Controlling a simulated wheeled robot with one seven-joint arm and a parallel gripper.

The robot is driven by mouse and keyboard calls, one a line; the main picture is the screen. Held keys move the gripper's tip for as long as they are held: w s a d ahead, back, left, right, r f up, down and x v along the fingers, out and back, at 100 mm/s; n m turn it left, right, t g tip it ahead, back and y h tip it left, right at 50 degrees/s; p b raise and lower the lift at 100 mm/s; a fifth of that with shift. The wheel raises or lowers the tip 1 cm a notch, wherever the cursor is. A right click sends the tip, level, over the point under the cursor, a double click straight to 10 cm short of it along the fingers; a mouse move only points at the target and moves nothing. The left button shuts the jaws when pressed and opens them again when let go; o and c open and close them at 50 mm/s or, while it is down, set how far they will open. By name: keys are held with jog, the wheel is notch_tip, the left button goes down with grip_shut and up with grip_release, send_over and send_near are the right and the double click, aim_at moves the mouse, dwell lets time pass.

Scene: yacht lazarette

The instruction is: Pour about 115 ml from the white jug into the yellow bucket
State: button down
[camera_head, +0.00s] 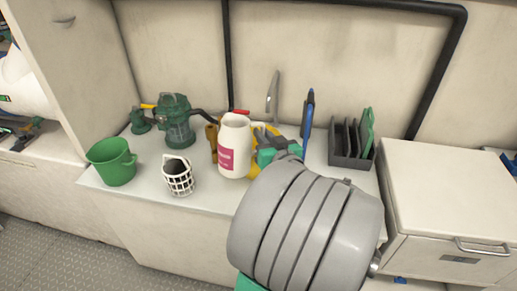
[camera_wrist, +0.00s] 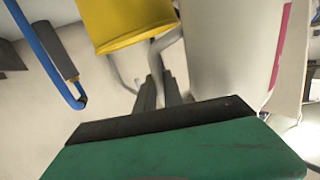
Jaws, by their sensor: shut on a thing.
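The white jug (camera_head: 235,150), with a pink label, is upright near the middle of the bench; I cannot tell whether its base touches the bench. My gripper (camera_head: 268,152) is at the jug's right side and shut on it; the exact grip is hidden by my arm. The yellow bucket (camera_head: 256,172) is just behind and right of the jug, mostly hidden by the jug and gripper. In the wrist view, the jug (camera_wrist: 230,50) fills the right side, the bucket (camera_wrist: 125,22) is at the top, and my gripper (camera_wrist: 163,92) is between and below them.
A green bucket (camera_head: 112,163), a white lattice basket (camera_head: 178,177) and a green pump (camera_head: 177,122) stand left of the jug. A curved tap (camera_head: 273,90), a blue-handled tool (camera_head: 308,112) and a dark rack (camera_head: 346,155) are behind and right. The front left bench is partly clear.

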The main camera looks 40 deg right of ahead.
jog(key=shift+a+f+n+b, duration=0.1)
jog(key=shift+f+n+b, duration=0.15)
jog(key=shift+b, duration=0.95)
jog(key=shift+r+n+t+h+b, duration=0.35)
jog(key=shift+r+t+b, duration=0.15)
jog(key=shift+r+b, duration=0.2)
